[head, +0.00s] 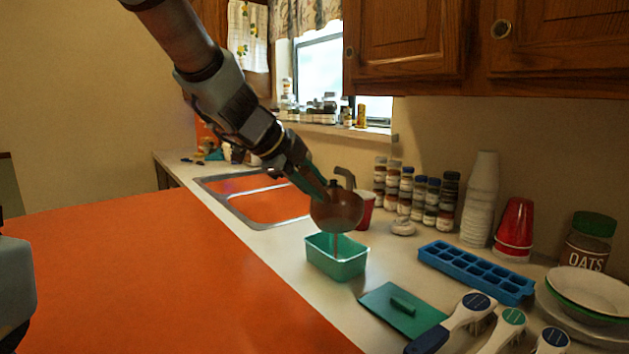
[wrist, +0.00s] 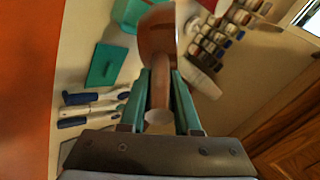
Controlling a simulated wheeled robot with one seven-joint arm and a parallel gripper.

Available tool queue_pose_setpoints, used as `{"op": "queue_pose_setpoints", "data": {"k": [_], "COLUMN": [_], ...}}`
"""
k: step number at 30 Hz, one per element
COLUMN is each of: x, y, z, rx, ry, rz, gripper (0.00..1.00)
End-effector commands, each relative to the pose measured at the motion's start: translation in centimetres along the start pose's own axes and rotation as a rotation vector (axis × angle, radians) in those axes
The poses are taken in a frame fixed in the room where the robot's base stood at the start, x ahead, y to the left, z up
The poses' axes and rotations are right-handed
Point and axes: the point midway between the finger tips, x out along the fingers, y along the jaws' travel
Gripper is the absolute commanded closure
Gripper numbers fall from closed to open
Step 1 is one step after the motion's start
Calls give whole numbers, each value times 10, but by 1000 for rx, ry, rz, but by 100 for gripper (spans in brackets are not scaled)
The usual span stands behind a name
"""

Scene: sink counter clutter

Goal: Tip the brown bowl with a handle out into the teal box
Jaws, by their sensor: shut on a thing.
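The brown bowl with a handle (head: 337,209) hangs in the air above the teal box (head: 337,266), tilted. A thin reddish-brown stream or strip shows between the bowl and the box; I cannot tell which. My gripper (head: 318,187) is shut on the bowl's handle. In the wrist view the handle lies between the two teal fingers of my gripper (wrist: 160,100), with the bowl (wrist: 158,35) beyond them. The teal box also shows in the wrist view (wrist: 129,14), partly behind the bowl. The box stands on the counter, and its inside is mostly hidden.
A green board (head: 402,309) with a small green item lies right of the box. A blue ice tray (head: 477,272), handled utensils (head: 465,315), a red cup (head: 515,229), stacked white cups (head: 482,200) and several spice jars (head: 430,200) crowd the counter. The sink (head: 262,200) lies behind.

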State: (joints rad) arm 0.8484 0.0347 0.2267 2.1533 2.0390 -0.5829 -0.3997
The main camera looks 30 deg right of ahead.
Motion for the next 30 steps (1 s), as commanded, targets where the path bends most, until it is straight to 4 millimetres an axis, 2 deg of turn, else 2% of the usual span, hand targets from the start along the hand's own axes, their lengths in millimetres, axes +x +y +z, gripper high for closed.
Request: {"op": "queue_pose_setpoints", "data": {"k": [30], "x": [-2], "y": [-23], "z": [5], "rx": [-78], "ry": [28], "rz": [119], "gripper": [100]}}
